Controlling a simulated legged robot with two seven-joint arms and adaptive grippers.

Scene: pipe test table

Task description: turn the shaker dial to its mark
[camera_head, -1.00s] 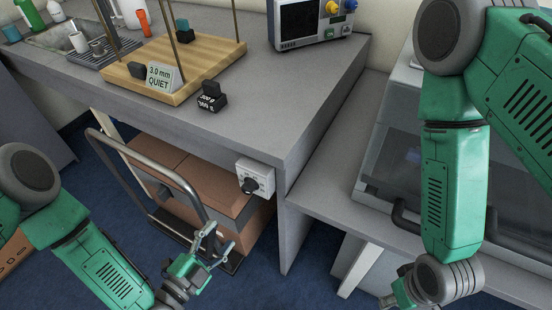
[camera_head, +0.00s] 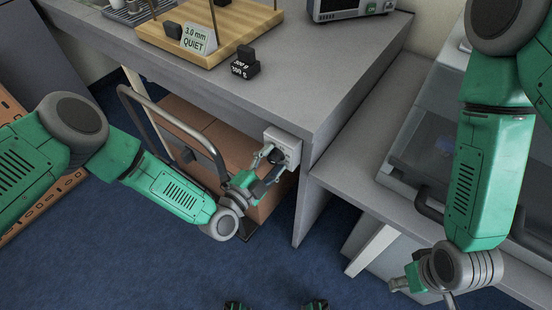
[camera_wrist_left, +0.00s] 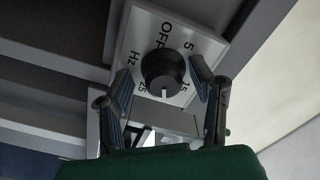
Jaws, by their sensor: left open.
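The shaker dial (camera_wrist_left: 163,70) is a black round knob on a light square plate (camera_wrist_left: 197,40) marked OFF, 5, 15, 25 and Hz. In the left wrist view its white pointer line lies toward the bottom, between 15 and 25. In the head view the plate (camera_head: 291,146) is fixed to the table's front edge. My left gripper (camera_wrist_left: 160,90) is open, one finger on each side of the knob, with gaps visible; I cannot tell the depth. It also shows in the head view (camera_head: 268,163), partly covering the dial. My right gripper (camera_head: 398,285) hangs at the lower right, its fingers unclear.
A wooden stand (camera_head: 240,22) with a "3.0 mm QUIET" card (camera_head: 199,39) and black weights (camera_head: 243,64) are on the grey table (camera_head: 300,92). A cart handle (camera_head: 172,118) and brown boxes (camera_head: 205,128) are beneath, close to my left arm. Blue floor (camera_head: 150,265) is open in front.

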